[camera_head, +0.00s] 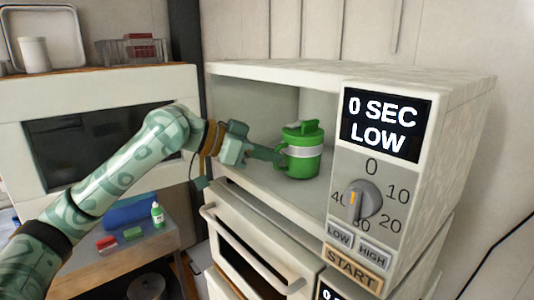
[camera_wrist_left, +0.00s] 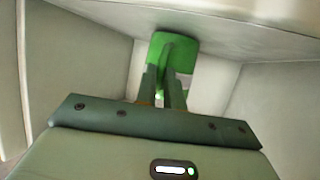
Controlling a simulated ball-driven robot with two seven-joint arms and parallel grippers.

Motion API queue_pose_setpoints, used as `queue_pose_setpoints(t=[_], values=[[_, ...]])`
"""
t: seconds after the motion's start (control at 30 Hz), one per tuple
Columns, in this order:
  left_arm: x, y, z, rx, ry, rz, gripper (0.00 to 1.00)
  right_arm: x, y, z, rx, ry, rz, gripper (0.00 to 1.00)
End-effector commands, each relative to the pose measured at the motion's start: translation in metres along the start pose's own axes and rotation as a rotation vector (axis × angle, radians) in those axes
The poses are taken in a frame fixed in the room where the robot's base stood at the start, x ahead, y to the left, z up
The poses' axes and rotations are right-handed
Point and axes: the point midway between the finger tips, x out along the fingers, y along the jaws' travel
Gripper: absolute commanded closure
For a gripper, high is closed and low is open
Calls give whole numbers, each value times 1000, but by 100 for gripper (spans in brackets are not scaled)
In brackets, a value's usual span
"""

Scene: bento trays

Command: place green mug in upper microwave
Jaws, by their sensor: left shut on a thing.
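The green mug (camera_head: 303,160) has a green lid and a pale band, and stands upright inside the open upper microwave (camera_head: 345,72). It looks to be on or just above the microwave floor; I cannot tell which. My left gripper (camera_head: 277,155) reaches in from the left and is shut on the mug's left side, at its handle. In the left wrist view the mug (camera_wrist_left: 178,48) shows past the two closed fingers (camera_wrist_left: 164,88), with the microwave's inner walls around it. My right gripper is not in view.
The microwave's control panel has a dial (camera_head: 362,201) and a display (camera_head: 384,125) reading "0 SEC LOW". A lower microwave (camera_head: 255,250) with a handle sits beneath. A low table (camera_head: 150,250) at the left holds a bottle (camera_head: 157,214) and sponges. A wall cabinet (camera_head: 110,95) stands behind.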

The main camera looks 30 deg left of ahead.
Motion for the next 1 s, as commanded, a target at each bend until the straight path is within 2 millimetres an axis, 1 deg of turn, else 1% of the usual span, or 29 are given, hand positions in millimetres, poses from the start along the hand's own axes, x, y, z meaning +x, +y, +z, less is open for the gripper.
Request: queue_pose_setpoints(t=[0.07, 0.1, 0.17, 0.2, 0.47, 0.57, 0.67, 0.9, 1.0], values=[[0, 0, 1, 0, 2, 0, 100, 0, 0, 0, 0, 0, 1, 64], [1, 0, 3, 0, -2, 0, 87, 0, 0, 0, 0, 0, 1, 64], [1, 0, 3, 0, -1, 0, 71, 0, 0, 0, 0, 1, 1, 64], [1, 0, 3, 0, -1, 0, 68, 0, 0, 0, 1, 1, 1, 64], [1, 0, 1, 0, 0, 0, 68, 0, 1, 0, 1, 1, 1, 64], [-6, -1, 0, 0, 0, -2, 68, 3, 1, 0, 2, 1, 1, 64], [-22, -2, 3, 1, -3, -5, 68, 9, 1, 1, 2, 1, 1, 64], [-78, -2, 6, 0, -5, -6, 68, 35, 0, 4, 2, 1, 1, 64], [-97, -2, 6, -1, -5, -5, 68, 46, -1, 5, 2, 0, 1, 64]])
